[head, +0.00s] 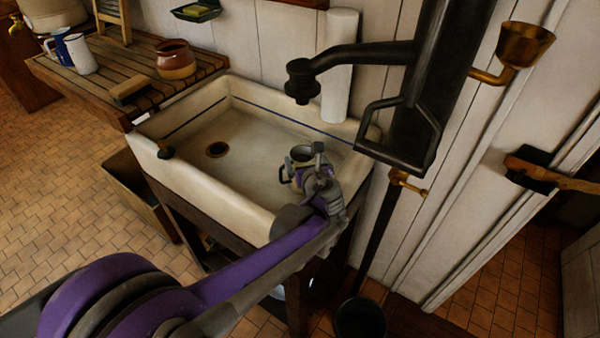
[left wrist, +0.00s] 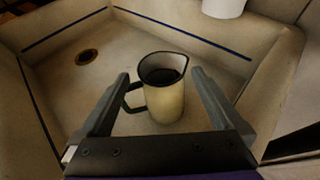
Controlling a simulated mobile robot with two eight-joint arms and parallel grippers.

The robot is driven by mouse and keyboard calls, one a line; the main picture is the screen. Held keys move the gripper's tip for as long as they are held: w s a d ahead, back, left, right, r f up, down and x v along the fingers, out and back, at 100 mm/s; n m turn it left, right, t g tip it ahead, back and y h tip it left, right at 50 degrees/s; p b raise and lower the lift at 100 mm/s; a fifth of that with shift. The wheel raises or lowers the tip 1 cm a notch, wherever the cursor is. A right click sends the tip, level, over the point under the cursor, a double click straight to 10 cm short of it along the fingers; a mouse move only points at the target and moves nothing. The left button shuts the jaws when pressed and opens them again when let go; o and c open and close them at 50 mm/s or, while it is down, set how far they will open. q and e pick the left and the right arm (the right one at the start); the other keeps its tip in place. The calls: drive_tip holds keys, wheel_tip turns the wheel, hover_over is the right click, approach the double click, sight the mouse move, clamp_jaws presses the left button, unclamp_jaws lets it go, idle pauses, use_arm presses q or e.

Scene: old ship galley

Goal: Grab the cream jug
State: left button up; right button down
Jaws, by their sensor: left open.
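The cream jug (left wrist: 165,103) stands upright on the floor of the pale sink, with a dark rim, dark inside and a dark handle on its left in the left wrist view. In the head view only its dark-rimmed top (head: 302,154) shows; my gripper and wrist hide most of the rest. My left gripper (left wrist: 160,75) is open, with one finger on each side of the jug in the wrist view. Gaps show between the fingers and the jug body; the left finger is close to the handle. My right gripper is not in view.
The sink (head: 246,220) has raised walls around the jug and a drain hole (head: 216,149). A black pump (head: 410,120) with a spout overhangs its right side. A white roll (head: 340,65) stands behind. A brown pot (head: 175,60) and white mug (head: 80,55) sit on the slatted board.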

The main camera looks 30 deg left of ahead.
sight(300, 150)
use_arm(q)
drive_tip(key=x, duration=0.4)
drive_tip(key=shift+w+f, duration=0.15)
drive_tip(key=shift+w, duration=0.15)
drive_tip(key=shift+s, duration=0.1)
drive_tip(key=shift+c, duration=0.2)
clamp_jaws()
